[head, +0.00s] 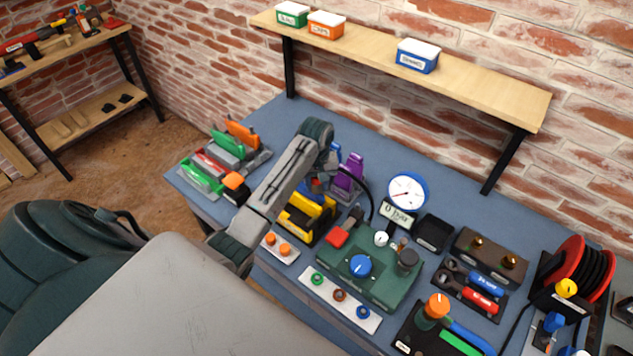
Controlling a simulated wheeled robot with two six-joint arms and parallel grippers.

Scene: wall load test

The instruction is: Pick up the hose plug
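I cannot single out the hose plug with certainty. A thin black hose (366,190) curves from behind my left wrist down to the green pump unit (378,268); its upper end is hidden. Two small brass fittings (477,243) stand on a dark brown block (490,256) at the right. Two orange knob-like pieces (285,249) sit on a white plate left of the pump. My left gripper (322,181) points down over the bench, near a purple clamp-like tool (348,176) and a yellow one (306,219). Its fingers are mostly hidden by the wrist. My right gripper is out of view.
A wooden shelf (480,84) overhangs the back. Bare bench lies below the shelf.

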